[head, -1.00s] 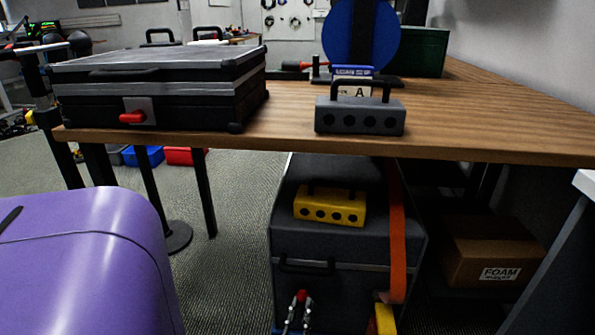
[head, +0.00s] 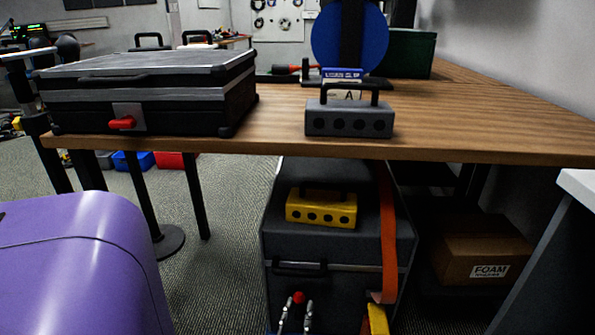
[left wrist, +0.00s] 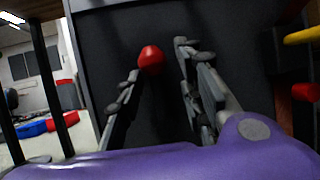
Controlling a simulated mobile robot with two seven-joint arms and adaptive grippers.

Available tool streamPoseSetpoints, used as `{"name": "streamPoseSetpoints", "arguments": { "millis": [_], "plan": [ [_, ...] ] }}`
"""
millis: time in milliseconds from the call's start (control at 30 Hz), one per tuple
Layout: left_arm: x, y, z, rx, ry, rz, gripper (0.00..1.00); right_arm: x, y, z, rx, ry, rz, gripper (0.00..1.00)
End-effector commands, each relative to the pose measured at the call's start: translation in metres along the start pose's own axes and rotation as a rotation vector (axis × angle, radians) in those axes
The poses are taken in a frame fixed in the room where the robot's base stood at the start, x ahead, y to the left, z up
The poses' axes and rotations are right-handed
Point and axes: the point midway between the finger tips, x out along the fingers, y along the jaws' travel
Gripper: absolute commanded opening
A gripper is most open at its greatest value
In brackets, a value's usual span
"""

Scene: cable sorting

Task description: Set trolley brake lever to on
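The trolley is a dark grey case-like body (head: 335,256) under the table edge. A red knob (head: 299,297), which looks like the end of the brake lever, shows low on its front face. In the left wrist view the red knob (left wrist: 150,58) appears between the two grey fingers of my left gripper (left wrist: 158,65), seen against the dark face. The fingers are apart and do not visibly touch it. In the head view my left gripper (head: 294,312) is just below the knob. The lever's shaft and any on/off marking cannot be made out.
A yellow box (head: 320,209) sits on the trolley, with an orange strap (head: 388,240) beside it. The wooden table (head: 480,125) overhangs, carrying a black case (head: 175,92) and grey box (head: 348,118). A foam carton (head: 480,250) stands right. A yellow bar (left wrist: 302,36) is right of my left gripper.

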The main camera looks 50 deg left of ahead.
Motion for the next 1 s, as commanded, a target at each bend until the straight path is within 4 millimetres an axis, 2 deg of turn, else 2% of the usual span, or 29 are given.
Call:
{"name": "streamPoseSetpoints", "arguments": {
  "millis": [200,333,800,1000],
  "plan": [
    [-0.002,0.001,-0.001,0.001,0.002,0.002,0.34,-0.004,0.002,0.006,0.001,-0.011,0.004,0.33],
    [-0.012,0.001,-0.001,0.002,0.005,0.001,0.34,-0.003,0.001,0.005,0.003,-0.010,0.003,0.33],
    [-0.102,0.000,-0.001,0.003,0.003,0.001,0.34,-0.002,0.000,0.004,0.004,-0.008,0.002,0.33],
    [-0.119,0.000,0.000,0.001,0.000,0.001,0.34,-0.002,0.000,0.004,0.004,-0.008,0.002,0.33]
  ]
}}
